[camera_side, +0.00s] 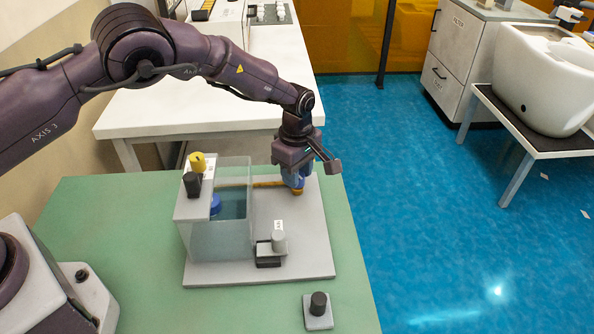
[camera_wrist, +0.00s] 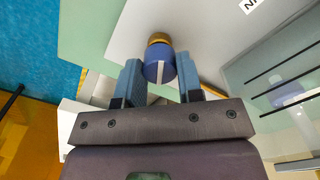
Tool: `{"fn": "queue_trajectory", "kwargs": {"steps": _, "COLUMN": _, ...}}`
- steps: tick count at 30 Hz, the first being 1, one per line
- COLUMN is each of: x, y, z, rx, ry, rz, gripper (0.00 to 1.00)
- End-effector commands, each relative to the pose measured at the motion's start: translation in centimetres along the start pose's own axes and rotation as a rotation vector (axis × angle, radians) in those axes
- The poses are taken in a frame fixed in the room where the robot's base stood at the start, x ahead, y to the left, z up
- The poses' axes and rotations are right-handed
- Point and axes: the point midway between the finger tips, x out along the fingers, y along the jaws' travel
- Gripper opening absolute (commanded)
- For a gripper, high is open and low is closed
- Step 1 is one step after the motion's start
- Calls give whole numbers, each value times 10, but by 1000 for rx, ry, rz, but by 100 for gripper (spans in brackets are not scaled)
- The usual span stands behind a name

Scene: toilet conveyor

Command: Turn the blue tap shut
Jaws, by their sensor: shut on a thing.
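The blue tap (camera_wrist: 158,72) is a round blue knob with a white stripe across its face, on a brass fitting (camera_wrist: 158,40). In the wrist view it sits between the two blue fingers of my gripper (camera_wrist: 159,65), which is shut on it. In the side view my gripper (camera_side: 294,177) points down at the back right of the grey baseplate (camera_side: 310,235), and its fingers mostly hide the tap. The brass fitting shows just below them (camera_side: 297,191). A brass pipe (camera_side: 262,184) runs left from there to a clear tank (camera_side: 238,240).
The clear tank holds a blue part (camera_side: 215,205) and has a yellow knob (camera_side: 197,161) and a black knob (camera_side: 192,186) on top. A grey knob (camera_side: 278,240) stands in front of the tap.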

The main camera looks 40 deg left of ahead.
Motion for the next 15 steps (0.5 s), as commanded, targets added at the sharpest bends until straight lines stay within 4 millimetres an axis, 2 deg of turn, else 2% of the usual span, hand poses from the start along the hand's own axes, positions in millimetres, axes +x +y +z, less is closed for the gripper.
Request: {"fn": "queue_trajectory", "kwargs": {"steps": 15, "x": -1, "y": 0, "z": 1, "rx": 406, "ry": -3, "rz": 0, "gripper": 10}}
